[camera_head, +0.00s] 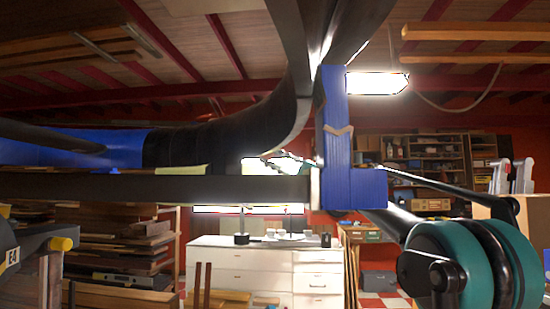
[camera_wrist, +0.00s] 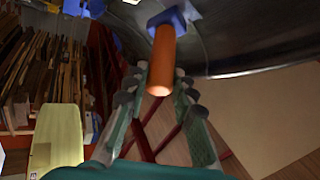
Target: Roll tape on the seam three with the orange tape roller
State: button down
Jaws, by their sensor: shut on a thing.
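My gripper (camera_wrist: 158,80) is shut on the orange handle of the tape roller (camera_wrist: 161,65) in the wrist view. The roller's blue head (camera_wrist: 170,18) is at the far end, close to the dark curved duct (camera_wrist: 240,35); I cannot tell whether they touch. In the head view the black duct (camera_head: 200,145) runs behind a dark beam, with a blue section (camera_head: 70,148) at left. I cannot tell which seam is seam three. The roller is not clear in the head view; a blue post partly hides the area near my gripper.
The blue post (camera_head: 336,125) and dark horizontal beam (camera_head: 240,188) stand in front of the duct. A white cabinet (camera_head: 235,265) is behind. Stacked boards (camera_head: 130,255) stand at left. In the wrist view a pale yellow board (camera_wrist: 58,135) is at lower left.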

jog(key=shift+s+d, duration=0.1)
jog(key=shift+s, duration=0.05)
dwell(1.4)
jog(key=s+d, duration=0.2)
jog(key=shift+s+d, duration=0.3)
jog(key=shift+d, duration=0.05)
dwell(0.4)
